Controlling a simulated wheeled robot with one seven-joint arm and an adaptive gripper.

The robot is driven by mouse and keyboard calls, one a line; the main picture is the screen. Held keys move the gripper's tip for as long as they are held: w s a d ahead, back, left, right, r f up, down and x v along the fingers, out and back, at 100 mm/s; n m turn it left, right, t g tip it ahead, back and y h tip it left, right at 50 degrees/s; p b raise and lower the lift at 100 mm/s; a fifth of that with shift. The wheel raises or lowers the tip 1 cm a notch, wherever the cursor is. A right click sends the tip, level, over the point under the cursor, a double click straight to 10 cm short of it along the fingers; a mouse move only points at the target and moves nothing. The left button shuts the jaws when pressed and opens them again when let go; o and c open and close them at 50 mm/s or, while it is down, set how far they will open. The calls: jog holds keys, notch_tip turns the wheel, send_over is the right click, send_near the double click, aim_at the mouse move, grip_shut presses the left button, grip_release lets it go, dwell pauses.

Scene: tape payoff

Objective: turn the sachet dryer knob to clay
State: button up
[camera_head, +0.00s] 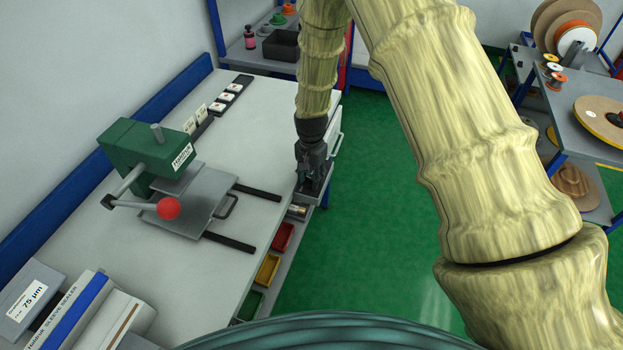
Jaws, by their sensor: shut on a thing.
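My gripper (311,178) is at the right edge of the white bench, pointing down beside a small light-grey unit with a handle (337,143), which appears to be the sachet dryer. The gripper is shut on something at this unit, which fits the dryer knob. The knob is hidden behind the dark fingers. Its markings, including clay, are too small or covered to read, so I cannot tell its setting.
A green press (146,152) with a red-ball lever (168,208) stands on the bench (255,125). Red, yellow and green bins (267,268) hang below the bench edge. A sleeve sealer (75,310) is at lower left. The green floor (375,230) to the right is clear.

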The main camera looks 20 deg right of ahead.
aim_at(311, 179)
jog(key=n+b, duration=0.1)
jog(key=n, duration=0.4)
jog(key=shift+f+n+b, duration=0.1)
jog(key=shift+n+b, duration=0.2)
jog(key=n+b, duration=0.1)
jog(key=n, duration=0.4)
jog(key=shift+s+n, duration=0.1)
jog(key=shift+n, duration=0.3)
jog(key=o, duration=1)
notch_tip(311, 179, up, 12)
jog(key=shift+r, duration=0.1)
dwell(0.5)
